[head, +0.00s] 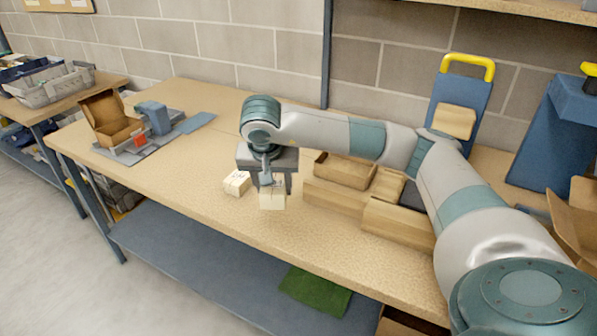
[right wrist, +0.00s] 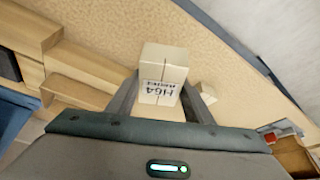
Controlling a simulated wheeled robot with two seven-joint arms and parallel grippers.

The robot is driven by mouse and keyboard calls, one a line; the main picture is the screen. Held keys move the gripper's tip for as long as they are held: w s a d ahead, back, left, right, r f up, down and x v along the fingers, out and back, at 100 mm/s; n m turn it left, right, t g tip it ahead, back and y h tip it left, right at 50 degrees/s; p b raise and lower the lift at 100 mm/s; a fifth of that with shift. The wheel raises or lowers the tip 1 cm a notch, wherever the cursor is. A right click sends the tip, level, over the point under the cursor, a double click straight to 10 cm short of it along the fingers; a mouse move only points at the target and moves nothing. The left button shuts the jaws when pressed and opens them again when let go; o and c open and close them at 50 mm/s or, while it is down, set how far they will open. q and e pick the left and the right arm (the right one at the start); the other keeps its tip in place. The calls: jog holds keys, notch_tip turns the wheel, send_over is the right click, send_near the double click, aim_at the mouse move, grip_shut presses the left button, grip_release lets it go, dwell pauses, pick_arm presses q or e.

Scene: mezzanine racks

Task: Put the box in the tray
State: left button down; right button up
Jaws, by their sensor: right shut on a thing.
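A small cream box (head: 272,200) with dark print is held between the fingers of my right gripper (head: 268,180), at the middle of the workbench. In the right wrist view the box (right wrist: 163,72) sits between the two fingers (right wrist: 160,100), its printed face toward the camera. I cannot tell whether it touches the bench. A light-brown tray-like holder (head: 333,197) with open sections lies to the right of the gripper, partly hidden by my right arm. It also seems to show in the right wrist view (right wrist: 90,70). My left gripper is not in view.
A second small cream box (head: 237,182) stands close left of the held one. An open cardboard box (head: 108,118) and a blue-grey device (head: 154,117) stand at the bench's far left. A grey basket (head: 56,90) is on another table. The front left bench top is clear.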

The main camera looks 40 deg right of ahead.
jog(key=s+a+n+t+y, duration=0.1)
jog(key=s+a+n+y, duration=0.2)
jog(key=a+n, duration=0.5)
jog(key=a, duration=0.9)
jog(key=shift+s+n+t, duration=0.3)
jog(key=shift+s+n, duration=0.1)
jog(key=shift+r, duration=0.1)
